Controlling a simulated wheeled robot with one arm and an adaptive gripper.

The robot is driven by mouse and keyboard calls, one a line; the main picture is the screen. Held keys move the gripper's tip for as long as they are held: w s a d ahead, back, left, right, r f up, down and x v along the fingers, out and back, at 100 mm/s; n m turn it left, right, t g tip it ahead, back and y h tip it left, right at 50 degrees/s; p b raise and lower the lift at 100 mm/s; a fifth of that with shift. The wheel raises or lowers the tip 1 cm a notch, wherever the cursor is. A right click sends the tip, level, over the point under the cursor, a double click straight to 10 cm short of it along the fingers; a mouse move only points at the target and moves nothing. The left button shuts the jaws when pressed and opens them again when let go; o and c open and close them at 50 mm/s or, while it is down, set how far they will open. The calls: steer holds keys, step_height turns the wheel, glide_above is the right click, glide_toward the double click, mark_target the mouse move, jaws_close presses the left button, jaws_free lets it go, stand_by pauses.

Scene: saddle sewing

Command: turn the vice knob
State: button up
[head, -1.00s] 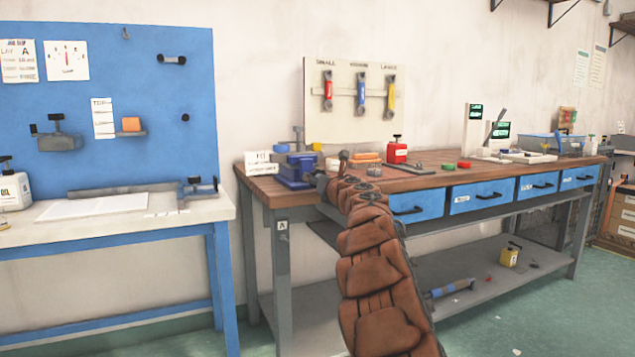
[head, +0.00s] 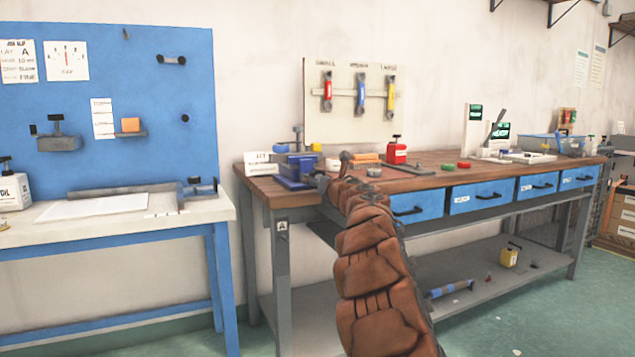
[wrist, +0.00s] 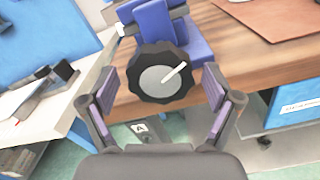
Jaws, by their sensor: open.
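The blue vice (head: 296,170) sits at the left front corner of the wooden bench. In the wrist view its blue body (wrist: 160,25) is behind a round black knob (wrist: 158,75) with a grey face and a white pointer line slanting to the upper right. My gripper (wrist: 158,95) is open, with one finger on each side of the knob. The fingers look apart from the knob's rim, though depth is hard to judge. In the head view my brown-covered arm reaches to the vice, and the knob and fingertips are hard to make out there.
The wooden bench top (head: 440,175) holds a red bottle (head: 397,152) and small items to the right. White cards (head: 262,163) stand left of the vice. A blue-framed table (head: 110,215) stands left, with a floor gap between. Blue drawers (head: 483,194) line the bench front.

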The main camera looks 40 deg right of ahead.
steer(key=v, duration=1.1)
stand_by(0.3)
steer(key=shift+s, duration=0.15)
